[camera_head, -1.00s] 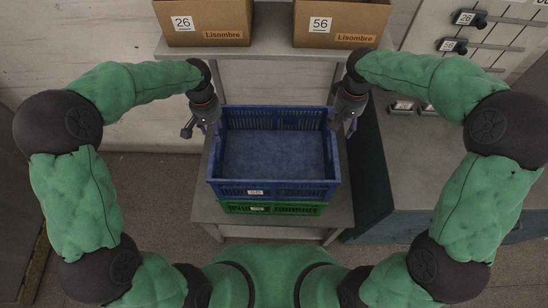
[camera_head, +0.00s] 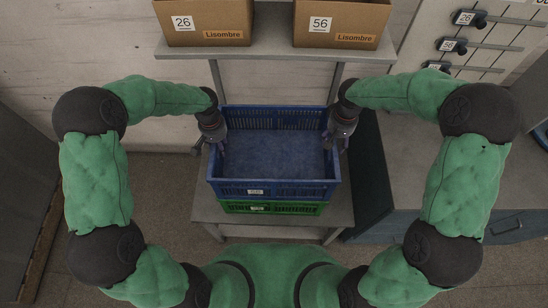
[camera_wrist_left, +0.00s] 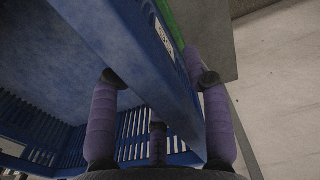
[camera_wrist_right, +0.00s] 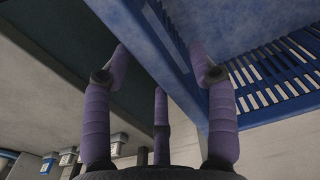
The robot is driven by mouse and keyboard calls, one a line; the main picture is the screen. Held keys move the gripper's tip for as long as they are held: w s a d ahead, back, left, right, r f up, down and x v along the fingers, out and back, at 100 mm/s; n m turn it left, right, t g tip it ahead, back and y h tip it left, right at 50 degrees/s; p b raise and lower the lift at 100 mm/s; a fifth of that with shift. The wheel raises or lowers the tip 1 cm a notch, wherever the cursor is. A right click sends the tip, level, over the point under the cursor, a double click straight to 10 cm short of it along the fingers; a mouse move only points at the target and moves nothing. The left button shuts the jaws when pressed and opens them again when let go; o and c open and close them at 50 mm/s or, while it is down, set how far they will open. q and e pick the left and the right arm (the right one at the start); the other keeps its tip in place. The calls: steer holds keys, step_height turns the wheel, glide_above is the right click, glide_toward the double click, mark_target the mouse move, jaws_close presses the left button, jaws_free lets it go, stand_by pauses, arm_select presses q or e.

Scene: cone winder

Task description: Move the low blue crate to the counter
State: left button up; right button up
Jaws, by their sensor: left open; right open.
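The blue crate (camera_head: 274,188) is low and looks empty inside. It sits on top of a green crate (camera_head: 272,208) on a low grey stand. My left gripper (camera_head: 220,145) is at the crate's left wall, and my right gripper (camera_head: 329,143) is at its right wall. In the left wrist view the blue wall (camera_wrist_left: 150,65) runs between the open purple fingers (camera_wrist_left: 158,110). In the right wrist view the wall (camera_wrist_right: 165,70) also passes between the open fingers (camera_wrist_right: 158,100). I cannot tell whether the fingers touch it. The grey counter (camera_head: 410,165) is to the right.
Two cardboard boxes, marked 26 (camera_head: 203,22) and 56 (camera_head: 341,22), stand on a shelf (camera_head: 272,45) behind the crate. A panel with black knobs (camera_head: 480,45) is at the upper right. The stand (camera_head: 210,208) has a bare front edge.

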arm_select(q)
steer(key=shift+f, duration=0.6)
arm_select(e)
steer(key=shift+f, duration=0.6)
arm_select(q)
jaws_close()
arm_select(e)
steer(key=c, duration=1)
jaws_close()
arm_select(q)
steer(key=shift+r, duration=0.1)
